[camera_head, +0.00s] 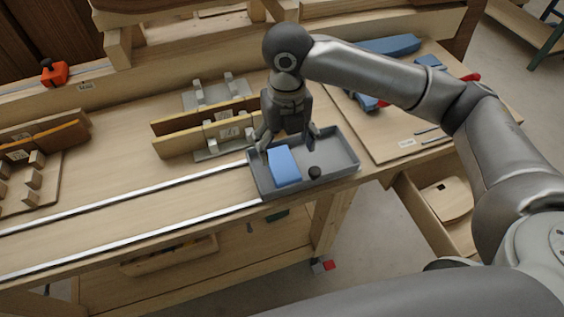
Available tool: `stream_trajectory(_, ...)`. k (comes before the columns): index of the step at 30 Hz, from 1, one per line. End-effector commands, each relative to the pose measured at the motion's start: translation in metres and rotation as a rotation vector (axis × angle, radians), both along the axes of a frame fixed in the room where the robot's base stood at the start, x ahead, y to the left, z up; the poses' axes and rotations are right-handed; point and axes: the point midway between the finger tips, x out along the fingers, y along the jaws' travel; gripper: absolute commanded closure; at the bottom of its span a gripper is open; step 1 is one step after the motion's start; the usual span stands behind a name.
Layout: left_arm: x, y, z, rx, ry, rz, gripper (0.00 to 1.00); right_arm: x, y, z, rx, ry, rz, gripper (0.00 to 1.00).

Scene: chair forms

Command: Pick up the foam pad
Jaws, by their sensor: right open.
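The blue foam pad (284,167) lies in the left part of a shallow grey tray (345,150) on the bench. My right gripper (289,146) is above the tray, pointing down, with its fingers spread apart. One fingertip is near the pad's upper left and the other is to the right of the pad. The gripper is open and empty. I cannot tell whether a finger touches the pad. My left gripper is not in view.
A small black knob-like thing (315,172) is in the tray, right of the pad. Wooden strips in a grey fixture (205,131) stand just left of the gripper. A board with blue pieces (388,47) lies to the right. Two metal rails (120,205) cross the bench's left part.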

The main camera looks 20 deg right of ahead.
Motion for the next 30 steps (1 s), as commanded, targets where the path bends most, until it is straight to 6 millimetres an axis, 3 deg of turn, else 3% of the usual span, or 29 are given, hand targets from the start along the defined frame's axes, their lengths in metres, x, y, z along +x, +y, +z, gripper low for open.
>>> stream_trajectory(5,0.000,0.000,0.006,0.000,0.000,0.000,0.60,0.000,0.002,-0.013,-0.001,0.003,-0.001,0.21)
stream_trajectory(13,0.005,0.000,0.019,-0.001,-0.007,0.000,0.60,0.000,0.007,-0.051,-0.001,0.002,-0.001,0.21)
stream_trajectory(22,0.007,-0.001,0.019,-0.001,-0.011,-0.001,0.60,0.000,0.007,-0.058,-0.001,-0.002,0.000,0.21)
stream_trajectory(30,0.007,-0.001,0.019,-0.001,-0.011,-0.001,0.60,0.000,0.007,-0.057,0.000,-0.002,0.000,0.55)
